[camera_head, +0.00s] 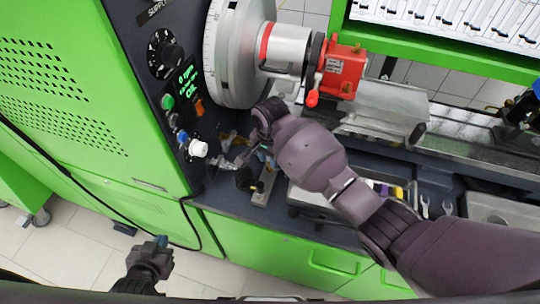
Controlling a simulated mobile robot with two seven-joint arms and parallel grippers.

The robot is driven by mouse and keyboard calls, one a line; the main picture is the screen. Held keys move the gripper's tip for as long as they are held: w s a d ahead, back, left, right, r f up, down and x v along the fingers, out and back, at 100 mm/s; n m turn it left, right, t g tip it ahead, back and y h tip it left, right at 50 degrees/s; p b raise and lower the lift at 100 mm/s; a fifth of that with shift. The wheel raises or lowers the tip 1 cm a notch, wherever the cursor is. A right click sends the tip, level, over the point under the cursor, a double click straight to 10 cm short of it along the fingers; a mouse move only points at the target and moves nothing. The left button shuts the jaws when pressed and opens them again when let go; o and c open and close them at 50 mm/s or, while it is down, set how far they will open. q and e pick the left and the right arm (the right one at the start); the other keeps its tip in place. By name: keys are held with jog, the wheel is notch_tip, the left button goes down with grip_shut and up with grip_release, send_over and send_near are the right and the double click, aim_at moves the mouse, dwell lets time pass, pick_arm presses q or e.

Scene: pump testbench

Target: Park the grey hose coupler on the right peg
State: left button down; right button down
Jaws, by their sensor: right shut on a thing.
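My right gripper (243,158) is at the machine's lower front, its arm reaching in from the right. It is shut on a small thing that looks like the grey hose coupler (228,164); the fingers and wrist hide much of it. Just below is a black round part (243,179), and right of it a narrow upright metal plate (263,190) on the bench. I cannot make out which part is the right peg. My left gripper (158,245) is low at the left, over the floor, away from the bench; its jaw opening is unclear.
The green machine panel (60,80) with knobs, buttons and a white knob (198,148) stands close left of my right gripper. A big grey disc (232,50) and a red pump (340,70) are above. A tray (306,198) and wrenches (424,206) lie to the right.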

jog(key=shift+f, duration=1.15)
dwell(1.3)
jog(key=shift+c, duration=2.3)
grip_release()
jog(key=shift+r, duration=3.75)
jog(key=shift+s+f, duration=0.1)
